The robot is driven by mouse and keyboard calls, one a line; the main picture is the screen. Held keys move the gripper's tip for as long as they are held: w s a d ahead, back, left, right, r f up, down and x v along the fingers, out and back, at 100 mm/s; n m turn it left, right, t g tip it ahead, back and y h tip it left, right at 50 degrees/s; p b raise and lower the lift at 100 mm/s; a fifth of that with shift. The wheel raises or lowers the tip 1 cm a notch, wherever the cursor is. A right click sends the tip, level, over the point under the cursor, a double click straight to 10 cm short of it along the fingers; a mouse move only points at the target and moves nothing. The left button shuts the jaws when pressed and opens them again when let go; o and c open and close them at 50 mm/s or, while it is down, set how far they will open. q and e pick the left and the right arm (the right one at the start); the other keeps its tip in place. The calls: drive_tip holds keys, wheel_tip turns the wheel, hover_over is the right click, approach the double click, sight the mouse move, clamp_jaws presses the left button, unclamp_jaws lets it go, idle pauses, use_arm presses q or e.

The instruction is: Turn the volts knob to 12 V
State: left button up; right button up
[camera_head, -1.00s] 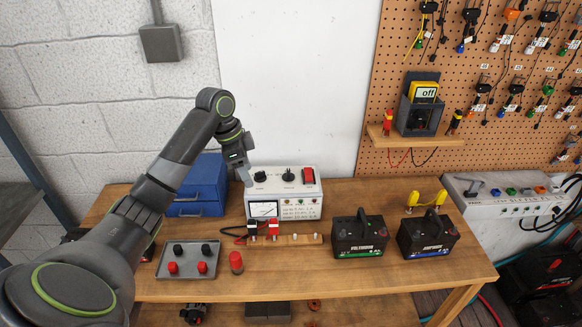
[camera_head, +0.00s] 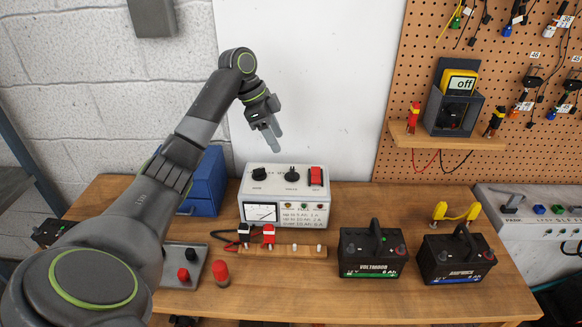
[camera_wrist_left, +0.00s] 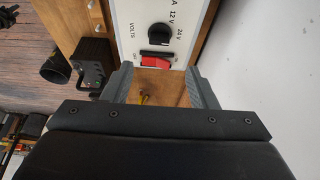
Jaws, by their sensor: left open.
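The white charger (camera_head: 285,198) stands on the bench with two black knobs and a red switch (camera_head: 316,176) on its sloped top. The volts knob (camera_head: 292,174) is the middle control, beside the red switch. In the left wrist view the volts knob (camera_wrist_left: 159,35) shows near the printed 12 V and 24 V marks; which mark it points at I cannot tell. My left gripper (camera_head: 272,138) is open and empty above the charger, apart from the knob. Its fingers also show in the left wrist view (camera_wrist_left: 160,82). My right gripper is not in view.
A blue box (camera_head: 201,188) stands left of the charger. A wooden strip (camera_head: 285,250) with red and black clamps lies in front. Two black batteries (camera_head: 372,252) (camera_head: 455,257) stand to the right. A grey tray (camera_head: 195,272) and a red cylinder (camera_head: 221,273) are at front left.

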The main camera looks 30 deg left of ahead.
use_arm(q)
drive_tip(key=p, duration=0.1)
hover_over(292, 170)
drive_tip(key=s+a, duration=0.1)
drive_tip(key=a, duration=0.1)
wheel_tip(292, 170, down, 5)
drive_tip(key=shift+s+f, duration=0.1)
drive_tip(key=shift+s, duration=0.05)
drive_tip(key=p+x, duration=0.1)
drive_tip(key=x, duration=0.2)
drive_tip(key=shift+d+f, duration=0.1)
drive_tip(key=shift+f, duration=0.25)
drive_tip(key=shift+w+d+f, duration=0.15)
drive_tip(key=shift+w+f, duration=0.05)
drive_tip(key=shift+f, duration=0.3)
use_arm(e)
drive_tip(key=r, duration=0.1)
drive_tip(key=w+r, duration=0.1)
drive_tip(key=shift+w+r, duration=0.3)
